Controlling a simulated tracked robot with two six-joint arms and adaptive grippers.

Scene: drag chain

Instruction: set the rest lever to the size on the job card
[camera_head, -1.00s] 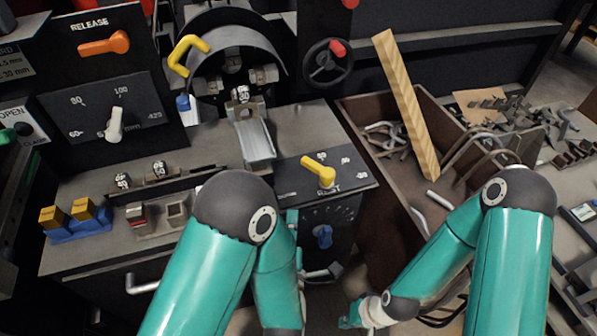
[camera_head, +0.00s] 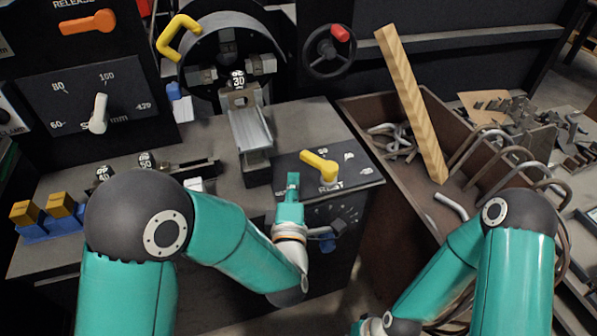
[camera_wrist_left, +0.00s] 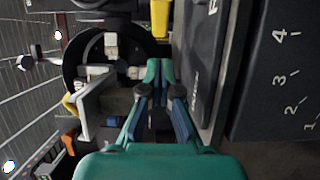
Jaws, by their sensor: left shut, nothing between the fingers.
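The yellow rest lever (camera_head: 320,166) sits on a dark panel (camera_head: 352,172) marked REST, with small size marks around it that are too small to read surely. Its yellow end also shows at the top of the left wrist view (camera_wrist_left: 160,18). My left gripper (camera_head: 292,182) is shut and empty, just in front of and left of the lever, apart from it. Its closed fingertips show in the left wrist view (camera_wrist_left: 160,66). My right arm (camera_head: 440,262) hangs low at the right, and its gripper is outside the frame. The job card is cut off at the left edge.
A metal channel (camera_head: 250,135) stands left of the lever. A bin (camera_head: 400,185) with bent rods and a wooden bar (camera_head: 410,100) is to the right. A handwheel (camera_head: 328,50) is behind.

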